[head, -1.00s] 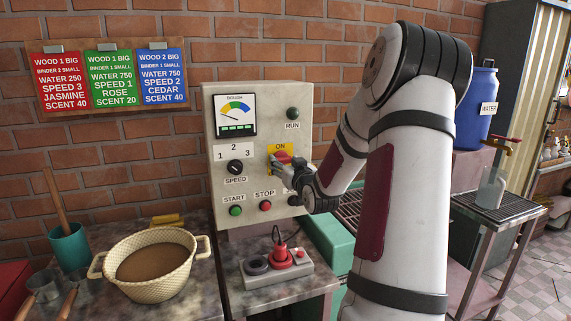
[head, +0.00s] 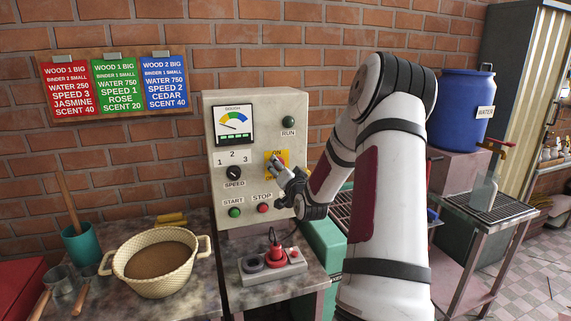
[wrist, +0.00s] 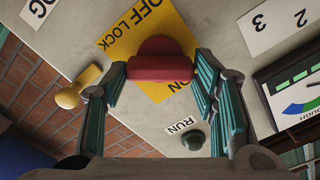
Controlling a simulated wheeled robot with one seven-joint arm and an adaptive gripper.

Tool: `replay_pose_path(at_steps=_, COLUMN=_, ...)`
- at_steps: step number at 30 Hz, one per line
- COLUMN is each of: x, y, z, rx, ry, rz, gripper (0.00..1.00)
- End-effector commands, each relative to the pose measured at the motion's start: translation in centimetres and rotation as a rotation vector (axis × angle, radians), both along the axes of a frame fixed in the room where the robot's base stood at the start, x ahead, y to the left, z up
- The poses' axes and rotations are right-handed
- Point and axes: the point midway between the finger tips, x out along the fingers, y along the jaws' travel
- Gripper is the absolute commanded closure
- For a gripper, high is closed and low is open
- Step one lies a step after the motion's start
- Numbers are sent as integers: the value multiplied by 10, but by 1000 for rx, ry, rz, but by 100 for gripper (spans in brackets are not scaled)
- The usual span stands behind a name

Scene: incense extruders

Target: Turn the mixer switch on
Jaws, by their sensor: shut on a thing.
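The mixer switch is a red handle (wrist: 160,62) on a yellow plate (wrist: 178,22) marked "ON" and "OFF LOCK". In the wrist view the handle lies crosswise between the fingertips of my gripper (wrist: 162,72), which is shut on it. "OFF LOCK" shows above the handle and "ON" below it in that view. In the head view my gripper (head: 281,172) is in front of the yellow plate (head: 272,155) on the grey control panel (head: 256,104). It hides most of the handle there, so its exact angle is hard to tell.
The panel also carries a dark RUN lamp (head: 289,121), a speed knob (head: 234,173), a green START button (head: 235,212) and a red STOP button (head: 263,208). A yellow knob-like piece (wrist: 77,88) is beside my gripper. A basket-like bowl (head: 155,285) stands left.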

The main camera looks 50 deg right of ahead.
Motion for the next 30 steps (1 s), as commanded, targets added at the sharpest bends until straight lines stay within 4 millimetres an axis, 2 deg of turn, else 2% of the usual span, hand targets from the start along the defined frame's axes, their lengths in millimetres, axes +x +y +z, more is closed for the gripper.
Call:
replay_pose_path(at_steps=18, x=-3, y=-1, z=1, rx=497, ry=-303, rz=-1, gripper=75)
replay_pose_path(at_steps=30, x=-2, y=-1, z=-1, rx=719, ry=-438, rz=-2, gripper=75)
